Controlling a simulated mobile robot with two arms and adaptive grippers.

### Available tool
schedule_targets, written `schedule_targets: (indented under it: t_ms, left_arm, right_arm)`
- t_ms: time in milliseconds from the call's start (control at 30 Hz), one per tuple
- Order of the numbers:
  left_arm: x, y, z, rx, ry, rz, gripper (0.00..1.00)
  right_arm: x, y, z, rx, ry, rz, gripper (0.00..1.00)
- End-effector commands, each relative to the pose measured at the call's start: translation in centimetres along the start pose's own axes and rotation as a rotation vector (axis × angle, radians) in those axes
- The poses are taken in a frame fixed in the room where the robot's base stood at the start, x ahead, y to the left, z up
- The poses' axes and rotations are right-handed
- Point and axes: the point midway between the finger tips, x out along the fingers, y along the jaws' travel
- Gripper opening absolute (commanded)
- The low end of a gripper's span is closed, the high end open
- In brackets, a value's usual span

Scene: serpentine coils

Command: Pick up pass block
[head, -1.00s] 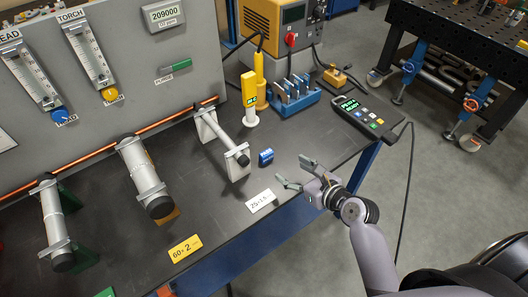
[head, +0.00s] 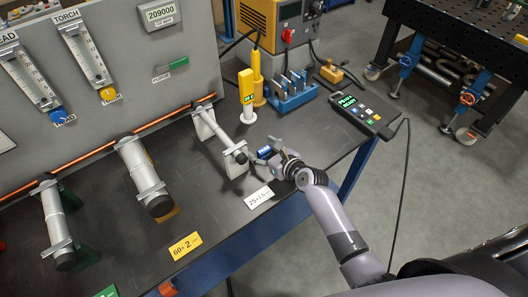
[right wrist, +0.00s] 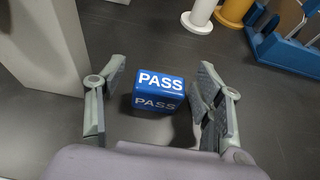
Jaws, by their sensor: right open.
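The pass block (right wrist: 160,90) is a small blue block with white PASS lettering, lying on the dark bench top. In the head view the pass block (head: 264,153) is partly covered by my right gripper (head: 267,151). In the right wrist view my right gripper (right wrist: 157,103) is open, with one finger on each side of the block. The right finger is very close to the block; I cannot tell whether it touches. A gap shows at the left finger. My left gripper is not in view.
A tube on a white stand (head: 231,143) stands just left of the gripper. A blue rack (head: 292,97) and a handheld meter (head: 362,112) are behind. A white label (head: 258,197) lies near the bench's front edge. Bare bench top lies between the tubes.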

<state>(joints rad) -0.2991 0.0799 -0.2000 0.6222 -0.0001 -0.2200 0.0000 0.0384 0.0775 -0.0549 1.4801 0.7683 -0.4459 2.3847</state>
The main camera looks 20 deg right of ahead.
Motion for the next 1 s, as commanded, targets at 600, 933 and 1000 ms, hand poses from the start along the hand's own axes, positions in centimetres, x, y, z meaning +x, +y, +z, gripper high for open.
schedule_targets:
  t_ms: [600,933,1000]
  left_arm:
    - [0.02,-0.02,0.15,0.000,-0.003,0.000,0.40]
    - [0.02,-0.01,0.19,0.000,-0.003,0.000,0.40]
    - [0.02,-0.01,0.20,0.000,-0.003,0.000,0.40]
  right_arm:
    - [0.17,-0.04,-0.02,0.000,0.000,-0.001,0.38]
    - [0.16,-0.04,-0.01,0.000,0.000,-0.001,0.16]
    - [0.16,-0.04,-0.01,0.000,0.000,-0.001,0.11]
